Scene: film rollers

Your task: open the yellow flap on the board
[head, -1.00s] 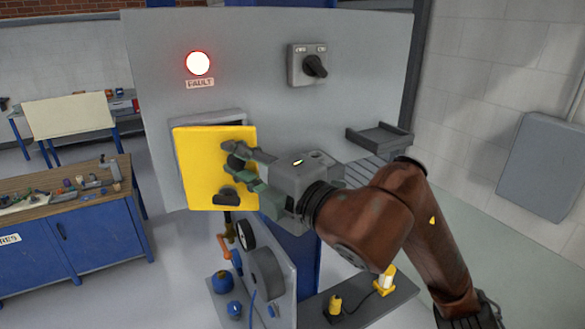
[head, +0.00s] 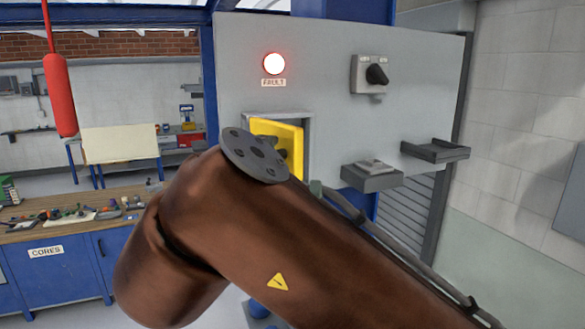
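The yellow flap (head: 291,136) is on the grey board (head: 330,60), below the red fault lamp. It sits at an angle to its grey frame (head: 308,122), with its right edge showing, and looks partly swung out. A dark part shows on its face. My brown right arm (head: 290,250) crosses the front of the view and covers the flap's lower left. My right gripper is hidden behind this arm, so I cannot see whether it touches the flap. A small grey-green piece by the arm is too little to identify. My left gripper is not in view.
A lit red lamp (head: 274,63) and a rotary switch (head: 375,75) are on the board. A small box (head: 371,178) and a shelf (head: 436,150) stick out at right. A red hanging cylinder (head: 61,95) and a blue workbench (head: 60,262) are at left.

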